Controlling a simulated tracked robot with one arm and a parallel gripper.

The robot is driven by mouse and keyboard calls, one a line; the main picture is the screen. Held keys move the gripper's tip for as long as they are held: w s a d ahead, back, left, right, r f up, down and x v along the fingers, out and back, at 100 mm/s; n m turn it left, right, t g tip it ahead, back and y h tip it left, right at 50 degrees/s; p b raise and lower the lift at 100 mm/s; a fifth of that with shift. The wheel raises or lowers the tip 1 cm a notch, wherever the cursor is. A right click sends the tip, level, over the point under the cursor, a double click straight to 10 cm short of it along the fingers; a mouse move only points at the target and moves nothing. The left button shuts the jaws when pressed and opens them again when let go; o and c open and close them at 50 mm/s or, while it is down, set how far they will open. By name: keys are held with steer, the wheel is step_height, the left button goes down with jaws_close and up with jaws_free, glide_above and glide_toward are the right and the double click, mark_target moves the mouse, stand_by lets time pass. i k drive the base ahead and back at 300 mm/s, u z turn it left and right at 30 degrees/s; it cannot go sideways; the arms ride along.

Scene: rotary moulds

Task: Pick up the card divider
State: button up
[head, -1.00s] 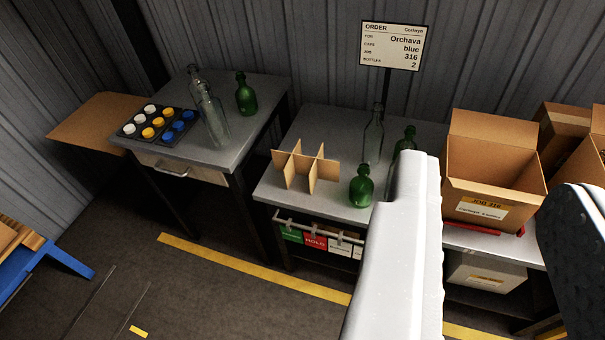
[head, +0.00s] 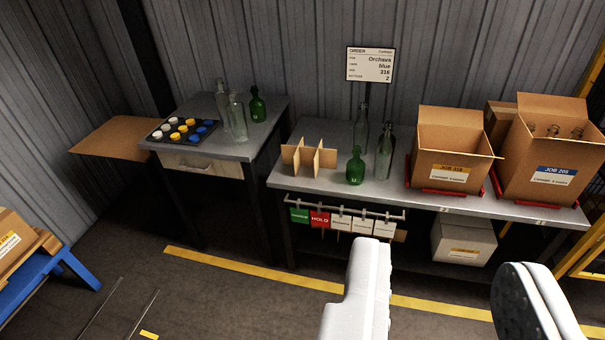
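The card divider (head: 328,158) is a tan cardboard lattice of crossed panels. It stands upright on the left part of the grey bench (head: 285,182), left of a green bottle (head: 355,167). My gripper (head: 443,258) shows at the lower right, with a white finger and a dark-padded finger set wide apart. It is open with nothing between the fingers. It is in front of the bench and to the right of the divider, clear of it.
Clear bottles (head: 384,153) stand right of the divider. A side table (head: 235,148) at left holds coloured caps and bottles. Hanging tags (head: 340,222) line the bench front. Floor before it is clear.

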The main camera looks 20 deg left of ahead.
mark_target(316, 158)
steer(key=u, duration=0.45)
steer(key=i, duration=0.45)
steer(key=u, duration=0.5)
steer(key=i, duration=1.45)
steer(key=z, duration=0.4)
steer(key=i, duration=0.85)
steer(key=z, duration=0.55)
